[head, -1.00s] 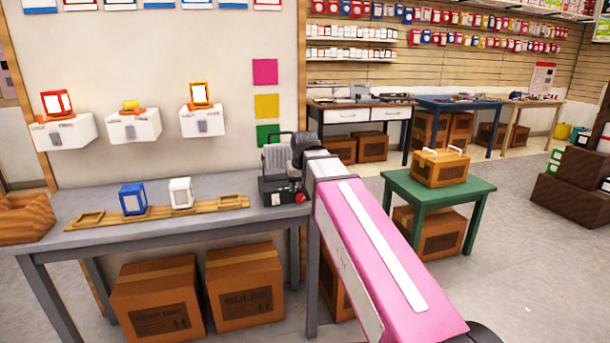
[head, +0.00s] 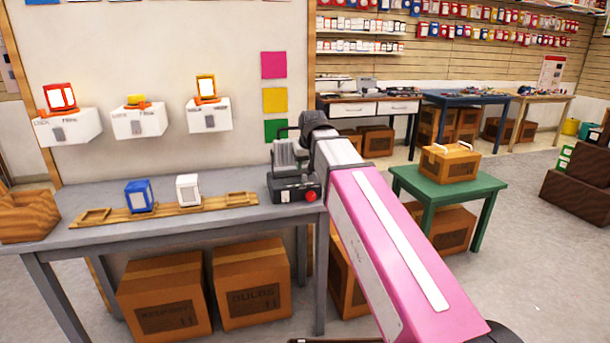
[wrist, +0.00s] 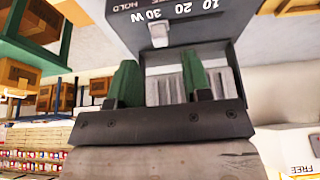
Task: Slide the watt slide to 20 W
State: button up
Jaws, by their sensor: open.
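The watt device (head: 293,190) is a dark box with a red button at the right end of the grey table. In the wrist view its dark face (wrist: 190,27) carries upside-down marks 10, 20, 30 W and HOLD. The watt slide (wrist: 158,36) is a small pale knob beside the 30 mark. My gripper (wrist: 158,64) has two green fingers, spread apart. The knob shows beyond the fingertips, roughly in line with the gap, and nothing is held.
A wooden rack (head: 165,208) with a blue cube (head: 138,195) and a white cube (head: 189,190) lies left of the device. White wall units (head: 140,121) hang above. A green table (head: 450,185) with a wooden box stands right. Cardboard boxes sit under the grey table (head: 75,237).

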aim_at(304, 175)
jog(key=shift+x, duration=2.5)
